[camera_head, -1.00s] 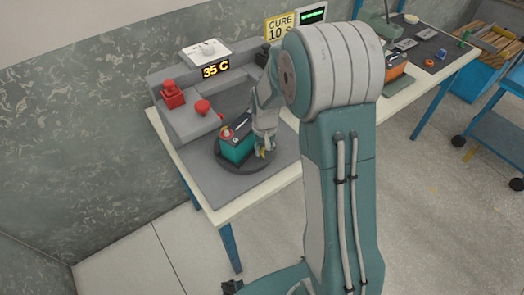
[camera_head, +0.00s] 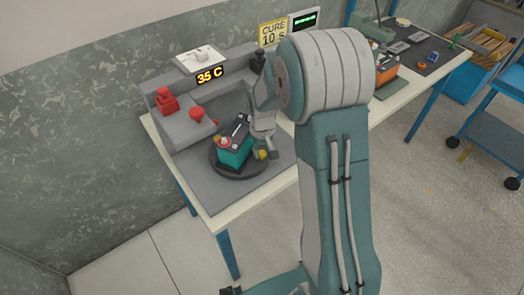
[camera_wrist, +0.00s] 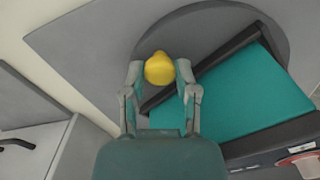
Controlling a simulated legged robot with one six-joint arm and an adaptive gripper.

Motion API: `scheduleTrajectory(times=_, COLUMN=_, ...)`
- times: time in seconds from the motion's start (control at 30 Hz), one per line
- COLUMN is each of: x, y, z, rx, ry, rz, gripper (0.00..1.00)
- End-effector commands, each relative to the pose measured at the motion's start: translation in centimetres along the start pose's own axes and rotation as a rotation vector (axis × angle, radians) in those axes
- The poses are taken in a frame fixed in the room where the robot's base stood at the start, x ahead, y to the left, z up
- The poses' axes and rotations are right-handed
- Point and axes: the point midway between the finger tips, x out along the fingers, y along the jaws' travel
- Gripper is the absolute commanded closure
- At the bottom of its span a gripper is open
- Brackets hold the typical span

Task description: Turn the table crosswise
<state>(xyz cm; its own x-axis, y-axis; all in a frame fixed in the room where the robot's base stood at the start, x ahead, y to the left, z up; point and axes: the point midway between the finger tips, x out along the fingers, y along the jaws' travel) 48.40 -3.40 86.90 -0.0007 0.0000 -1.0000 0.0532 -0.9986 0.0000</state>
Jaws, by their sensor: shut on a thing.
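The round dark grey turntable (camera_head: 232,173) lies on the bench mat, with a teal battery (camera_head: 236,155) with a black top on it. A yellow knob (camera_head: 262,155) stands at the turntable's right edge. My gripper (camera_head: 264,149) is at this knob, beside the battery. In the wrist view my gripper (camera_wrist: 160,78) has its two fingers on either side of the yellow knob (camera_wrist: 159,68), shut on it. There the turntable (camera_wrist: 190,28) and the teal battery (camera_wrist: 250,95) with its black edge strips also show. The battery lies slantwise on the disc in the head view.
A grey station with red knobs (camera_head: 166,101) and a "35 C" display (camera_head: 210,75) stands behind the turntable. A "CURE 10 S" sign (camera_head: 272,33) is at the back. My arm hides the bench's middle. An orange battery (camera_head: 387,72) is further right.

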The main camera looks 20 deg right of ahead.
Motion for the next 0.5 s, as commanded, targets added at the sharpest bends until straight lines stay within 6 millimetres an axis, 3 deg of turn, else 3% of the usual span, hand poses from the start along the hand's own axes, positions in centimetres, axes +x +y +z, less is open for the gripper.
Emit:
scheduleTrajectory(times=0.13, x=0.05, y=-0.05, z=-0.05, rx=0.001, ry=0.002, rz=-0.001, gripper=1.0)
scheduleTrajectory(times=0.17, x=0.05, y=-0.05, z=-0.05, rx=0.001, ry=0.002, rz=-0.001, gripper=0.52)
scheduleTrajectory(times=0.2, x=0.05, y=-0.05, z=-0.05, rx=0.001, ry=0.002, rz=-0.001, gripper=0.34)
scheduleTrajectory(times=0.23, x=0.05, y=-0.05, z=-0.04, rx=0.001, ry=0.001, rz=-0.001, gripper=0.27)
scheduleTrajectory(times=0.5, x=-0.01, y=-0.03, z=0.01, rx=0.001, ry=0.001, rz=0.0, gripper=0.27)
